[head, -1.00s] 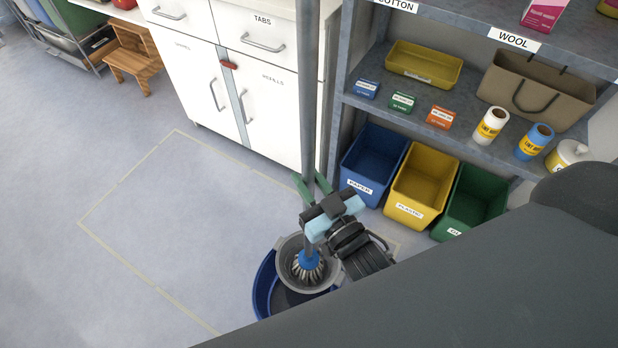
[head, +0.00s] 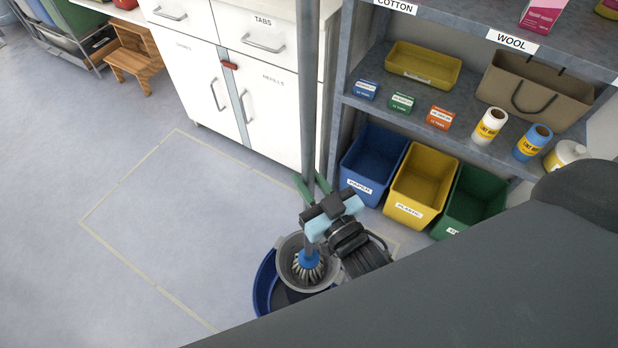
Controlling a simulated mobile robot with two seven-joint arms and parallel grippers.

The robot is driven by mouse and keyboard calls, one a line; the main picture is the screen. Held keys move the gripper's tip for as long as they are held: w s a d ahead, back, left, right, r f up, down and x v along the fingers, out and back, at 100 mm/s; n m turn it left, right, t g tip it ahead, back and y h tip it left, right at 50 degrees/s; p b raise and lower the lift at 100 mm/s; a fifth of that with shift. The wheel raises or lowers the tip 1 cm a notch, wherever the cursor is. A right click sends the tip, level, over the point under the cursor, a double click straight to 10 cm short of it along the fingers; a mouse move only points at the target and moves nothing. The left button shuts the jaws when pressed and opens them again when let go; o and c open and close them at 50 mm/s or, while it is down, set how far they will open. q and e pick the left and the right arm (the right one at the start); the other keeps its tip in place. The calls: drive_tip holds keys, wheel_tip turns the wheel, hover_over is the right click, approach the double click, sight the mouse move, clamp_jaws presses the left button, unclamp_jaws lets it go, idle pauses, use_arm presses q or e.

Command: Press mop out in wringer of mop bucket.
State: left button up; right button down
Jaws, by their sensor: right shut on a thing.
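The mop (head: 308,110) stands nearly upright, its long grey handle running up out of the picture. Its blue collar and pale strands are inside the round grey wringer (head: 290,246) of the blue mop bucket (head: 263,285). How firmly the strands press on the wringer, I cannot tell. My right gripper (head: 314,197), with green fingers, is shut on the mop handle just above the wringer. The near part of the bucket is hidden behind my own arm. My left gripper is not in view.
Blue, yellow (head: 418,190) and green bins stand under a grey shelf unit (head: 470,130), right of the mop. A white cabinet (head: 270,110) stands behind it. Open floor with a taped outline (head: 150,255) lies left. A small wooden step stool (head: 133,58) is at upper left.

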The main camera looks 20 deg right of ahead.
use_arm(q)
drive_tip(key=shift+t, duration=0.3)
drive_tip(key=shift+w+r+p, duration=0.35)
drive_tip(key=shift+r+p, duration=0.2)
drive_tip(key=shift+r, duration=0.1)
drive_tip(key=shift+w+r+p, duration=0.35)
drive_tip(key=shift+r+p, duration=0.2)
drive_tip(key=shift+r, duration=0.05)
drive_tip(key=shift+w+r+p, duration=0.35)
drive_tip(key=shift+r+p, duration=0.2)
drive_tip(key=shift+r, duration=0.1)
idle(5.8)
